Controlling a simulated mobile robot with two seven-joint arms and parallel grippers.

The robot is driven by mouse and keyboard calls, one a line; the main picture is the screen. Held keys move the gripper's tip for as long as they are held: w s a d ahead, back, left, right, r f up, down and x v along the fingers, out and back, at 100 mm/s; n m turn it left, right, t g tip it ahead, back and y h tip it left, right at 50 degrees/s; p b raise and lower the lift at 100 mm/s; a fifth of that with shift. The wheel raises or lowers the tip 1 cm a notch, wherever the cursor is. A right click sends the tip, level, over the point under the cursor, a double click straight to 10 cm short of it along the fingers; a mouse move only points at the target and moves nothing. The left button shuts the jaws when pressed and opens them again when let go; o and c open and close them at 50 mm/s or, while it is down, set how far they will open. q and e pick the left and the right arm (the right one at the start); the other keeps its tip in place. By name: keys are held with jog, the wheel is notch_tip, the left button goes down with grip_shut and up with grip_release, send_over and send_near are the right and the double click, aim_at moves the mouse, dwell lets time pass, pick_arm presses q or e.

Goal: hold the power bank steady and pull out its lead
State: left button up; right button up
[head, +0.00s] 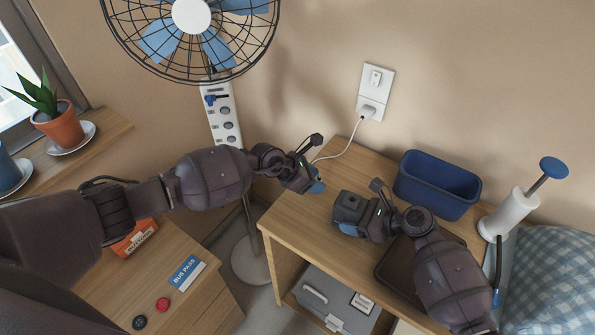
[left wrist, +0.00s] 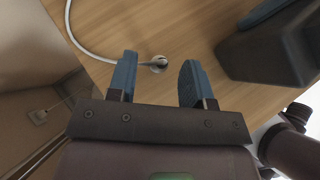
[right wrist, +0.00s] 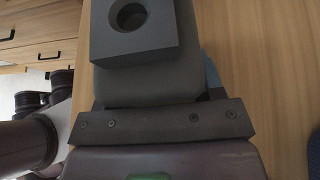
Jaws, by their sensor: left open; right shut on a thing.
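The dark grey power bank (head: 352,204) is above the desk, with my right gripper (head: 362,219) shut on it. In the right wrist view, the power bank (right wrist: 145,78) fills the jaws and has a raised block with a round hole; no lead shows in the hole. The white lead (head: 340,151) runs from the wall socket to my left gripper (head: 317,183). In the left wrist view, the lead (left wrist: 82,45) ends in a small round plug (left wrist: 157,63) between my open left fingers, apart from the power bank. I cannot tell whether the plug touches the desk.
The wooden desk (head: 292,222) has a blue bin (head: 437,190) at the back and a dark tray (head: 392,268) under my right arm. A fan (head: 190,40) and power strip (head: 222,115) are at left.

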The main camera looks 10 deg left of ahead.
pick_arm(q)
jog(key=v, duration=1.1)
pick_arm(e)
jog(key=o, duration=0.8)
